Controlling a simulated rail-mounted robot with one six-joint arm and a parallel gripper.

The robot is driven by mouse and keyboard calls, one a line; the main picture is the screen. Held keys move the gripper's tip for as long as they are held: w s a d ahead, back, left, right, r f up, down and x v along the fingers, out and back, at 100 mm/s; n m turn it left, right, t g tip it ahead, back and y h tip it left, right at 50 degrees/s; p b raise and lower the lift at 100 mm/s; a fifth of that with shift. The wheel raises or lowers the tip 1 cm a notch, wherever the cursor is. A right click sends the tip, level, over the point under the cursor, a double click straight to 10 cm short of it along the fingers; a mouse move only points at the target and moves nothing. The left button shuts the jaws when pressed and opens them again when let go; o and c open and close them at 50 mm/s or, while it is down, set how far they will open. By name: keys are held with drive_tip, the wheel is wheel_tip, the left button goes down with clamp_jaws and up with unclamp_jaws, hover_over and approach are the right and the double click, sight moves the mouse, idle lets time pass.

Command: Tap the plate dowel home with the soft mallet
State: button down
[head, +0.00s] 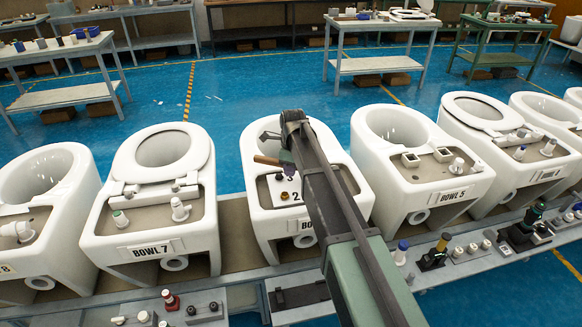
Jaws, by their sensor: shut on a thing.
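The soft mallet shows as a brown handle (268,161) pointing left from my gripper (286,157), above the middle bowl. My gripper is shut on it; the jaws and the mallet head are small and partly covered by my arm. Below it a white plate (272,188) with dark numerals lies on the deck of the middle bowl (255,222). A small brown peg-like piece (285,196), perhaps the plate dowel, stands on the plate. I cannot tell how deep it sits. The mallet appears above and behind it, apart from it.
Bowl 7 (100,240) stands to the left and bowl 5 (375,185) to the right, close by. A grey front ledge (300,312) carries dark trays, bottles and small fittings. Work tables (375,66) stand behind, across the blue floor.

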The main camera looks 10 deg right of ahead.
wheel_tip(320, 180, up, 5)
drive_tip(key=p, duration=0.7)
drive_tip(key=shift+f, duration=0.25)
